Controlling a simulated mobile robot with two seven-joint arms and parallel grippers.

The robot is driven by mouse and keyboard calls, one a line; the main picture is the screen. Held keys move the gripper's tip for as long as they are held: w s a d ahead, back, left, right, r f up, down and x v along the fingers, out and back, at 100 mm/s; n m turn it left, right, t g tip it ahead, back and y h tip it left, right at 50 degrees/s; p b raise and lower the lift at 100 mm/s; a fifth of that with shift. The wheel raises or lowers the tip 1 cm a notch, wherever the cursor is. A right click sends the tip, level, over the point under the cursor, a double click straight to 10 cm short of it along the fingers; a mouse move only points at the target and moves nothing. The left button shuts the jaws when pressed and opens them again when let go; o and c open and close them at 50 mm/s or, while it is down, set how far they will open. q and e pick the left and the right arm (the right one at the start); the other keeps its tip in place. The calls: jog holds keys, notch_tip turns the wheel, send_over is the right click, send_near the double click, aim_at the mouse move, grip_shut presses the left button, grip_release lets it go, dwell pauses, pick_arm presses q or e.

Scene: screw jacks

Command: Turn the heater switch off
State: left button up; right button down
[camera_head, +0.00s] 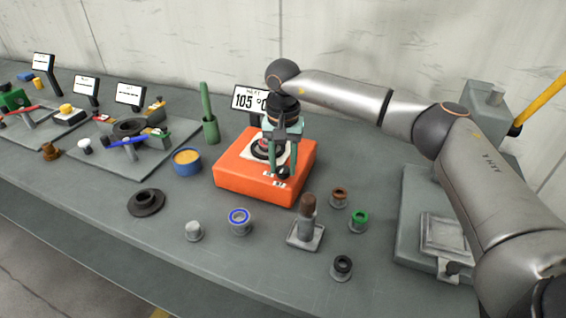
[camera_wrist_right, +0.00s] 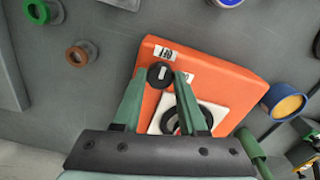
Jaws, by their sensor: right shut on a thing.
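The heater (camera_head: 240,172) is an orange box on the bench, with a display (camera_head: 249,98) behind it reading 105 °C. A dark ring sits on the pale plate on its top. The heater switch is a small round black knob (camera_head: 283,172) near the box's front edge; it also shows in the right wrist view (camera_wrist_right: 160,75) with a pale mark on its face. My left gripper is out of view.
A blue cup (camera_head: 187,162) and a green holder (camera_head: 210,130) stand left of the heater. Several collars, a dark flanged disc (camera_head: 146,202) and a grey block with a brown post (camera_head: 305,228) stand in front. A grey press-like fixture (camera_head: 425,215) is at right.

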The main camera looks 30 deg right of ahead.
aim_at(283, 169)
dwell(0.5)
jog(key=shift+c, duration=2.3)
grip_release()
jog(key=shift+r, duration=0.1)
notch_tip(283, 169, up, 12)
jog(key=shift+r, duration=0.15)
jog(key=shift+s, duration=0.1)
